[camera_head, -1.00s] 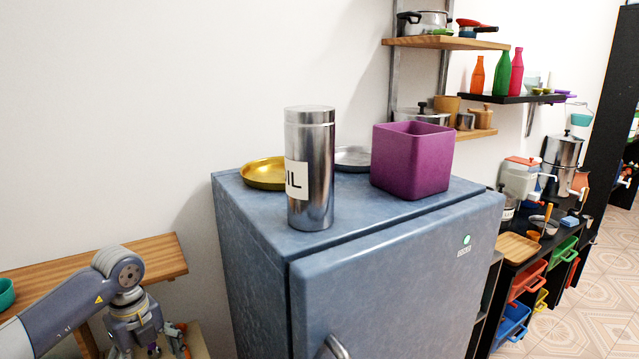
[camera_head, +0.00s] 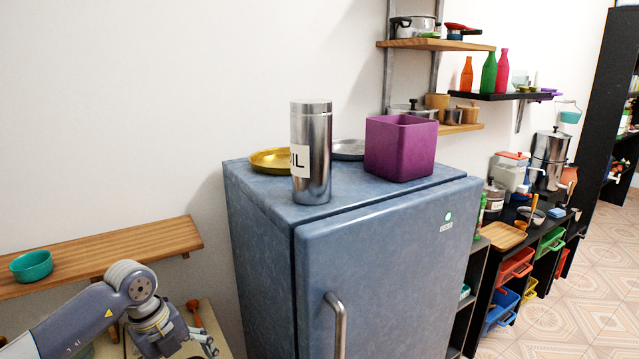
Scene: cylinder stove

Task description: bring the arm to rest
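My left arm comes in at the lower left, bent at a grey joint. My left gripper (camera_head: 207,346) points down at the bottom edge, to the left of the blue fridge (camera_head: 385,265) and apart from it. Its fingertips are partly cut off, so I cannot tell whether it is open or shut. Nothing held shows in it. My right arm and gripper are not in view.
A steel cylinder (camera_head: 317,150), a gold dish (camera_head: 268,160), a grey plate (camera_head: 349,148) and a purple box (camera_head: 400,147) stand on the fridge. A wooden shelf (camera_head: 110,252) with a teal bowl (camera_head: 31,265) is behind my arm. A fridge handle (camera_head: 338,325) sticks out.

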